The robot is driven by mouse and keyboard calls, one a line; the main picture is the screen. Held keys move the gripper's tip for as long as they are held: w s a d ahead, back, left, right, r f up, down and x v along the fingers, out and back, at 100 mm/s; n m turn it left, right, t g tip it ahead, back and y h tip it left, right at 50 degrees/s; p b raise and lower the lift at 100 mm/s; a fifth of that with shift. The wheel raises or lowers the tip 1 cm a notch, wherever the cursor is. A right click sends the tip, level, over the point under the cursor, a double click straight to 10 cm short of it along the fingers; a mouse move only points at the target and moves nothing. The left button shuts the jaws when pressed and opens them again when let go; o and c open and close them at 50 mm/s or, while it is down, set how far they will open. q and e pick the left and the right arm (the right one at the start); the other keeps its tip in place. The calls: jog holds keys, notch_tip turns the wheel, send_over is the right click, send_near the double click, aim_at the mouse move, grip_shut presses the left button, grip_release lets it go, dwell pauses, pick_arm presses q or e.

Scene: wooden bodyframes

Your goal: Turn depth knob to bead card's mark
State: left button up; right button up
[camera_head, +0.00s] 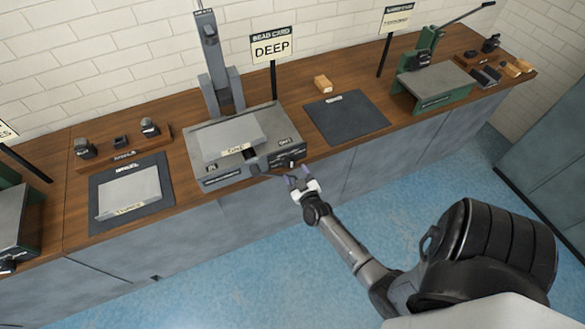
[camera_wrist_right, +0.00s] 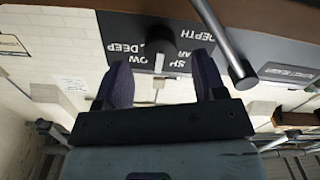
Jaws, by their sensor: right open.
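The bead card (camera_head: 271,49) on a post behind the grey machine (camera_head: 205,172) reads DEEP. The dark round depth knob (camera_wrist_right: 160,39) is on the machine's front panel, near DEPTH and DEEP lettering and a partly hidden word. A white line shows beside the knob in the right wrist view; I cannot tell the knob's exact setting. My right gripper (camera_head: 298,179) is in front of the panel. In the right wrist view its open purple-padded fingers (camera_wrist_right: 160,62) lie on either side of the knob, apart from it, with nothing held. My left gripper is not in view.
A grey lever (camera_wrist_right: 224,42) with a dark end sticks out beside the right finger in the wrist view. A dark mat (camera_head: 346,118) and a green press (camera_head: 432,85) are to the right on the wooden bench; a mat with a grey plate (camera_head: 128,192) is left.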

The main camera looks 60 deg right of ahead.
aim_at(292, 166)
jog(key=shift+x, duration=1.7)
jog(key=shift+c, duration=0.4)
jog(key=c, duration=0.8)
jog(key=shift+c, duration=0.2)
